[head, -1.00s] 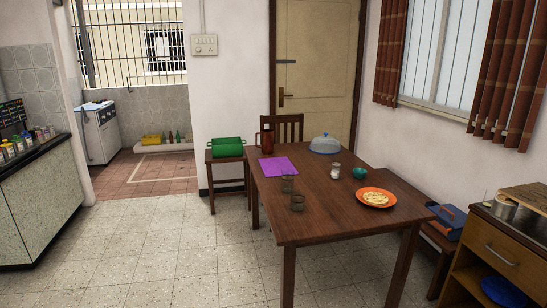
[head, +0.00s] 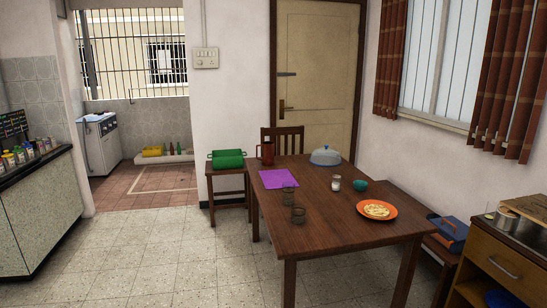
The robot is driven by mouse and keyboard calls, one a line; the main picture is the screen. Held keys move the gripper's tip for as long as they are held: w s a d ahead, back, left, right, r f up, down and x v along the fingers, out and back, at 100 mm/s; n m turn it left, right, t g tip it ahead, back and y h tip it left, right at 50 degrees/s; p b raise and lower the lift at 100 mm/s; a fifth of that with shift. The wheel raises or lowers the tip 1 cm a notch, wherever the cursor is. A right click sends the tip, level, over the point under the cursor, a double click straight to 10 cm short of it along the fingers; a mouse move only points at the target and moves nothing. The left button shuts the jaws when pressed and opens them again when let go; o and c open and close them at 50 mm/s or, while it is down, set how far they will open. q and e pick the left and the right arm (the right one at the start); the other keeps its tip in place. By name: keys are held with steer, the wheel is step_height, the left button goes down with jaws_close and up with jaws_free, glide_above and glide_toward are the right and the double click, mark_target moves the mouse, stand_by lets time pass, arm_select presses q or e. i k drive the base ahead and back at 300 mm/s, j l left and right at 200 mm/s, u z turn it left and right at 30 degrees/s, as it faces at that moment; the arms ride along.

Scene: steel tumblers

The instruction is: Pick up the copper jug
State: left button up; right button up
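A reddish-brown jug (head: 267,153) with a handle stands upright at the far left corner of the wooden dining table (head: 330,218). It is the only jug-like copper-coloured thing I see. It stands behind a purple mat (head: 278,179) and in front of a wooden chair. Neither of my grippers shows in the head view, and the jug is some distance away across the room.
On the table are steel tumblers (head: 298,215), a small white-filled glass (head: 336,183), a teal bowl (head: 360,186), an orange plate (head: 377,210) and a domed cover (head: 326,156). A stool with a green container (head: 228,159) stands left of the table. The tiled floor (head: 165,255) at left is clear.

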mark_target(268, 146)
steer(key=i+j+z, duration=0.2)
steer(key=z, duration=0.2)
steer(key=i+j+z, duration=0.2)
steer(key=z, duration=0.2)
steer(key=i+j, duration=0.15)
steer(key=j, duration=0.2)
steer(key=i+j+z, duration=0.15)
steer(key=i+j, duration=0.2)
steer(key=j, duration=0.3)
steer(key=i+j+z, duration=0.1)
steer(key=j, duration=0.25)
steer(key=i+j+z, duration=0.1)
steer(key=j, duration=0.25)
steer(key=i+j, duration=0.2)
steer(key=j, duration=0.2)
steer(key=i+j+z, duration=0.1)
steer(key=j, duration=0.25)
